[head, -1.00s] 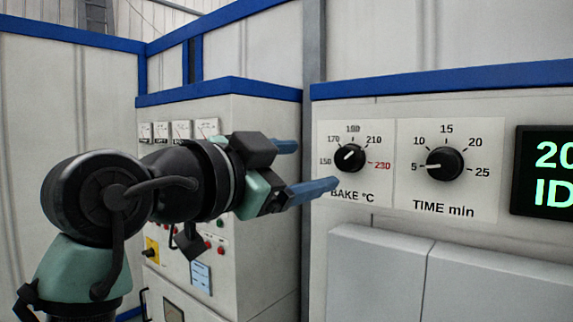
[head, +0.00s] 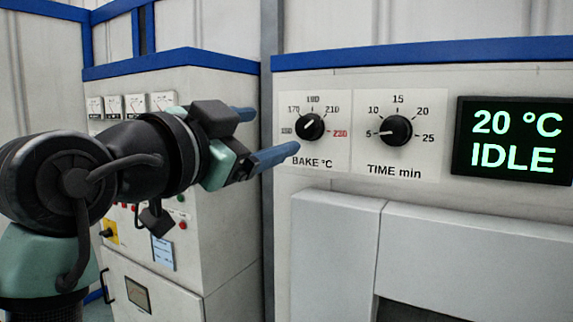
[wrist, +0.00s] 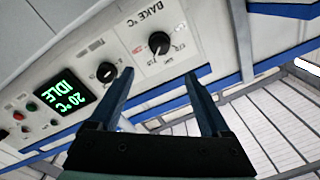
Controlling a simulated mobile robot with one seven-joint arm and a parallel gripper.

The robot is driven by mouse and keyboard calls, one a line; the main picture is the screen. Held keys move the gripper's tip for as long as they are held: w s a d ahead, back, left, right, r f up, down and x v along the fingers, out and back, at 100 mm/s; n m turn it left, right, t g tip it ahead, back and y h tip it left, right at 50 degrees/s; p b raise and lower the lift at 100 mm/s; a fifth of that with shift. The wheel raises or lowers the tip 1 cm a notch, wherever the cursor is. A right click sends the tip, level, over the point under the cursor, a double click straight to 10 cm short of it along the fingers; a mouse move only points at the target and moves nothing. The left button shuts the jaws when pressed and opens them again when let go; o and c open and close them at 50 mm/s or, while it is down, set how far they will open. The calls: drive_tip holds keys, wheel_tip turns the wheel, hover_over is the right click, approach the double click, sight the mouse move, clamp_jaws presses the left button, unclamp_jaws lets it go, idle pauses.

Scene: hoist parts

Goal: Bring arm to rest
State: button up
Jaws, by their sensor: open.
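My gripper (head: 264,138) has two blue fingers, spread apart with nothing between them. In the head view it reaches right from my arm, its fingertips just left of the BAKE °C knob (head: 311,127). Whether a fingertip touches the panel cannot be told. In the wrist view the fingers (wrist: 158,85) point up the picture toward the panel, and the BAKE knob (wrist: 159,43) shows in the gap between them. The BAKE knob's white mark points to the upper right. The TIME min knob (head: 396,131) sits to its right, with its mark toward 5.
A display (head: 515,140) reads 20 °C IDLE. Below the knobs is a pale grey panel (head: 335,230) with a dark opening beside it. A cabinet (head: 225,230) with gauges and buttons stands behind my arm. Blue-trimmed walls (head: 40,60) close the back.

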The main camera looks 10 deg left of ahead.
drive_tip(key=s+d+r+n+t+y, duration=0.1)
drive_tip(key=s+d+n+t, duration=0.1)
drive_tip(key=d, duration=0.2)
drive_tip(key=s+d+r+n+t, duration=0.1)
drive_tip(key=s+d+n+t, duration=0.1)
drive_tip(key=d+t, duration=0.15)
drive_tip(key=s+d+r+n+t+y, duration=0.2)
drive_tip(key=s+d+n+t+y, duration=0.1)
drive_tip(key=s, duration=0.8)
drive_tip(key=n+t+y, duration=0.1)
drive_tip(key=n+y, duration=0.1)
drive_tip(key=n, duration=0.1)
drive_tip(key=shift+s+d+n, duration=0.15)
drive_tip(key=shift+s+n, duration=0.15)
drive_tip(key=shift+s, duration=0.1)
